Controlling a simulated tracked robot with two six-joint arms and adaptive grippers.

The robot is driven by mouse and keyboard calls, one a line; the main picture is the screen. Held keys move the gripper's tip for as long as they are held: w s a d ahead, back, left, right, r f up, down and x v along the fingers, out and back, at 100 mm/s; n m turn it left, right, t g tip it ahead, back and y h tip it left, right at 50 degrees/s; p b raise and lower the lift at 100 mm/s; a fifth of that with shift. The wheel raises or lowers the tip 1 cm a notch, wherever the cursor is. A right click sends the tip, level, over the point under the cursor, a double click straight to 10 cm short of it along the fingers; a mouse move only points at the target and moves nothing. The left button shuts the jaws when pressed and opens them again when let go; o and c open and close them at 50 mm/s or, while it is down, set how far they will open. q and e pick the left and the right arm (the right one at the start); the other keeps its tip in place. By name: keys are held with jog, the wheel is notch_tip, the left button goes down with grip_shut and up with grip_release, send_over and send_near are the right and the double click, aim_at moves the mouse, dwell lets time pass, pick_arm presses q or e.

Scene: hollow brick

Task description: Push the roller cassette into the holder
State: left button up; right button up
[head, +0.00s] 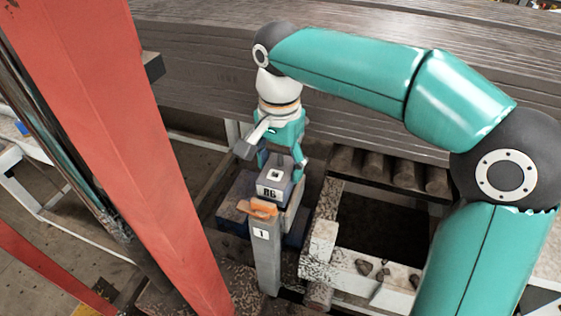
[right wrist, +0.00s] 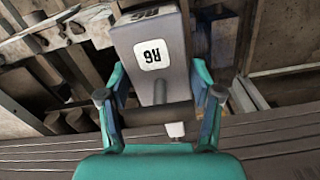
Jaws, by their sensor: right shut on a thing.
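The roller cassette (head: 271,190) is a grey block with a white label R6, near the middle of the head view. In the right wrist view the cassette (right wrist: 151,52) shows its label and a dark round bar. My right gripper (right wrist: 160,112) is shut on that bar, its teal fingers at either side. In the head view the right gripper (head: 283,158) is just behind the cassette. Dark blue parts (head: 238,196), perhaps the holder, lie around the cassette. How deep the cassette sits cannot be told. My left gripper is not in view.
A grey post (head: 266,265) marked 1, with an orange piece (head: 258,208) on top, stands right in front of the cassette. A large red beam (head: 120,130) crosses the left. Rollers (head: 390,170) and a pale frame with debris (head: 370,275) lie to the right.

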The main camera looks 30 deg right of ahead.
aim_at(280, 147)
jog(key=shift+f+b, duration=1.65)
jog(key=shift+f, duration=0.5)
dwell(0.5)
jog(key=o, duration=1.6)
jog(key=shift+r, duration=0.1)
notch_tip(280, 147, up, 11)
jog(key=shift+w+r, duration=0.1)
jog(key=shift+r, duration=0.25)
